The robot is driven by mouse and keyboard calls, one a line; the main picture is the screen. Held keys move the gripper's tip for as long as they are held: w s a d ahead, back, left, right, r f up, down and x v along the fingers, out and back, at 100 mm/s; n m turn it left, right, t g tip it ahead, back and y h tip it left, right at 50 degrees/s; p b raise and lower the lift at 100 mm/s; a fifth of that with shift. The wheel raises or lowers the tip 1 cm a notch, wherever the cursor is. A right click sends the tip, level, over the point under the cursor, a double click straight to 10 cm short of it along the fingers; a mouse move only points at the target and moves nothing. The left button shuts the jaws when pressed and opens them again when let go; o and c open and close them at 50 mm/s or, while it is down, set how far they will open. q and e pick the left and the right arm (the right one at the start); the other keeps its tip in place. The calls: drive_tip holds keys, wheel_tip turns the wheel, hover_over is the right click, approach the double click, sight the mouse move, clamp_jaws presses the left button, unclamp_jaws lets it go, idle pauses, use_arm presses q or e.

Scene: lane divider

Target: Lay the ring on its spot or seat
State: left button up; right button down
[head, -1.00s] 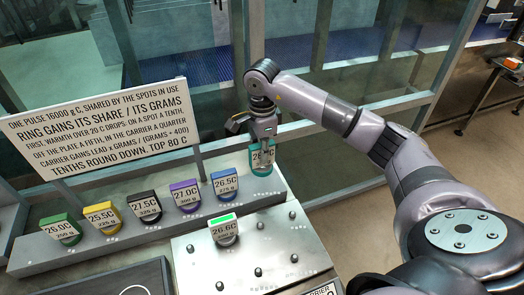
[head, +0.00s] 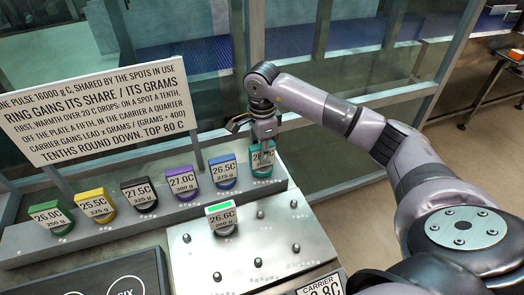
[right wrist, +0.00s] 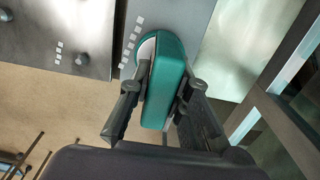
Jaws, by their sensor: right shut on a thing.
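My right gripper (head: 264,138) is shut on the teal ring (head: 262,160), whose tag is partly covered and starts with 28. The ring is upright at the right end of the grey rack (head: 120,236). In the right wrist view the teal ring (right wrist: 165,80) sits between both fingers, with a round teal-edged piece (right wrist: 143,50) by its far end. I cannot tell whether the ring's weight rests on the rack. A ring with a bright green top (head: 222,216) reading 26.6C stands on the metal plate (head: 200,255). My left gripper is not in view.
Green (head: 52,217), yellow (head: 96,204), black (head: 140,194), purple (head: 183,182) and blue (head: 224,170) tagged rings line the rack. A rules sign (head: 95,110) stands behind. The plate has several bare pegs. A carrier display (head: 320,289) is at the front edge.

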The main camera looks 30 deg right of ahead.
drive_tip(key=shift+f+b, duration=0.4)
drive_tip(key=shift+f, duration=0.1)
drive_tip(key=c, duration=1.4)
unclamp_jaws()
wheel_tip(320, 180, up, 12)
drive_tip(key=shift+r, duration=0.1)
